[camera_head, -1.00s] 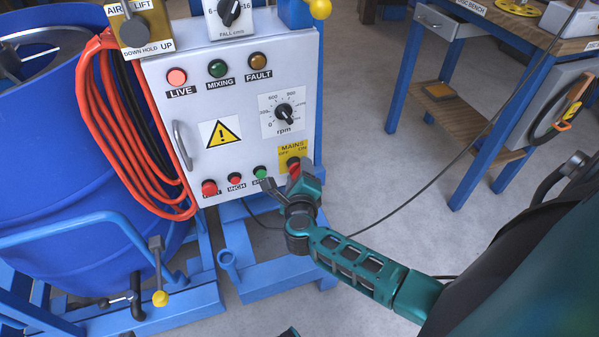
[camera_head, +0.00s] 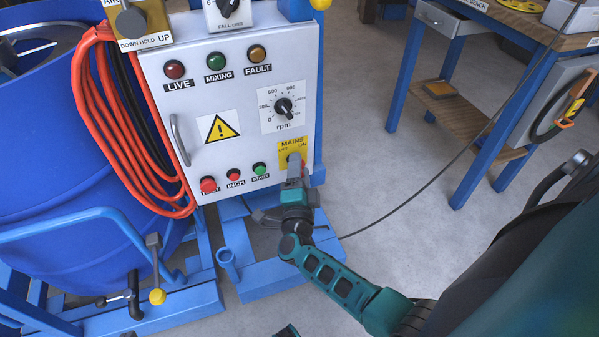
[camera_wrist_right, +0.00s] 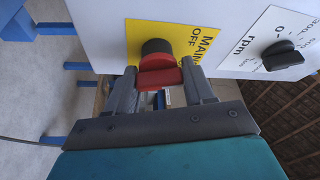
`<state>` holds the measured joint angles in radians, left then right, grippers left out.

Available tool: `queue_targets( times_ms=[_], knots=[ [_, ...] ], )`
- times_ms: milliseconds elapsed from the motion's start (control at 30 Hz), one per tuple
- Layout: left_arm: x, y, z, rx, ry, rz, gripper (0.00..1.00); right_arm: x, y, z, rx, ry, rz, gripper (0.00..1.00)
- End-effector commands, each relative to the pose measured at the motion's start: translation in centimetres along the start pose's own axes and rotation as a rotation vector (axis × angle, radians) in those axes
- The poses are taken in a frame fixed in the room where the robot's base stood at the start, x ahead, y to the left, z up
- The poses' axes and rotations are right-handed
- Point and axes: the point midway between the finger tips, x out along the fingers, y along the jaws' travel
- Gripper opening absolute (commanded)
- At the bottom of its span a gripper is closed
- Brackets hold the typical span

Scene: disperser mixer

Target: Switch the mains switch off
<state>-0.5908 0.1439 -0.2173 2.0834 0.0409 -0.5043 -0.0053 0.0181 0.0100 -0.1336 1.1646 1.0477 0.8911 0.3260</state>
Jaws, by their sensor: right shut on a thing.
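The mains switch is a dark round base with a red handle (camera_wrist_right: 160,78) on a yellow plate (camera_wrist_right: 140,30) in the right wrist view. The plate (camera_head: 285,151), marked MAINS, OFF and ON, also shows at the lower right of the white panel in the head view. My right gripper (camera_wrist_right: 160,73) is shut on the red handle, one finger on each side. In the head view my right gripper (camera_head: 295,170) reaches the switch from below and covers most of it. The LIVE lamp (camera_head: 175,69) looks dark red.
Red stop, inch and green start (camera_head: 259,168) buttons sit left of the switch, close to my gripper. The rpm knob (camera_head: 284,106) is above. A blue drum (camera_head: 40,190) stands left and a blue bench (camera_head: 480,160) right. Open floor lies between the panel and bench.

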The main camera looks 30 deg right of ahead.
Motion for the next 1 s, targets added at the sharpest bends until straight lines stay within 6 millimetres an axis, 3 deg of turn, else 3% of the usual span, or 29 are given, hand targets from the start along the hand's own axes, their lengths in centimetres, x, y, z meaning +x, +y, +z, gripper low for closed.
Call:
queue_targets(
  times_ms=[500, 1000],
  knots=[
    [0.52, 0.29, -0.04, 0.001, 0.010, 0.010, 0.00, -0.30, 0.30, 0.59, -0.346, -0.017, -0.141, 0.22],
    [0.58, 0.38, 0.05, 0.001, 0.007, 0.012, 0.00, -0.31, 0.29, 0.55, -0.429, -0.017, -0.175, 0.22]
  ],
)
